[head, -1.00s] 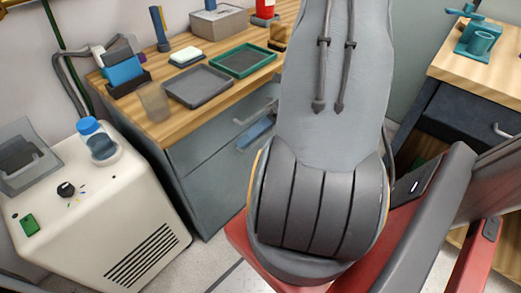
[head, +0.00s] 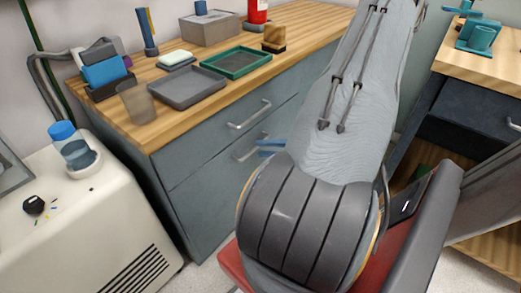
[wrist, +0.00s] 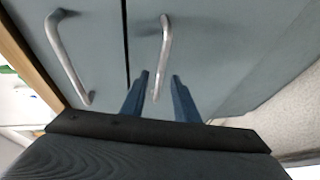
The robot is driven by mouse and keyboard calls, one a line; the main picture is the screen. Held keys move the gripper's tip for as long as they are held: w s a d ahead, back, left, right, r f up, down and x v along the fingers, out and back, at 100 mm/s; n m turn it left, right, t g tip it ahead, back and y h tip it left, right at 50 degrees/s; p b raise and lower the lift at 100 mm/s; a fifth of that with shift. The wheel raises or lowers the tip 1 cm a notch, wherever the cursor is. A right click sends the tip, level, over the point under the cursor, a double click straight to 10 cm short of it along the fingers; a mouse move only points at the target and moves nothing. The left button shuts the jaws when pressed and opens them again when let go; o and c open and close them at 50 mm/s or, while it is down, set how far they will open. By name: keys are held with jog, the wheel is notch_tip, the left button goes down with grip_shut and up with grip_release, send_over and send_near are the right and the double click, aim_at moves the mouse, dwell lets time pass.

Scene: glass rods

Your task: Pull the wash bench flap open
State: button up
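The wash bench (head: 180,125) has a wooden top and a grey-blue front with an upper panel and a lower panel, both flush and closed. The upper bar handle (head: 249,115) shows at left in the wrist view (wrist: 68,58). The lower bar handle (head: 248,149) is partly hidden by my gripper in the head view. My gripper (head: 271,147) is open at the lower panel. In the wrist view its two blue fingers (wrist: 160,97) stand on either side of the lower handle's near end (wrist: 163,50). I cannot tell whether they touch it.
On the bench stand a grey tray (head: 186,88), a green tray (head: 236,62), a cloudy beaker (head: 137,103) and a red bottle (head: 257,11). A white machine (head: 85,225) with a blue-capped bottle (head: 72,146) is at left. Another wooden-topped bench (head: 470,70) is at right.

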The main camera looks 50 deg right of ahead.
jog(key=shift+x, duration=1.1)
grip_shut()
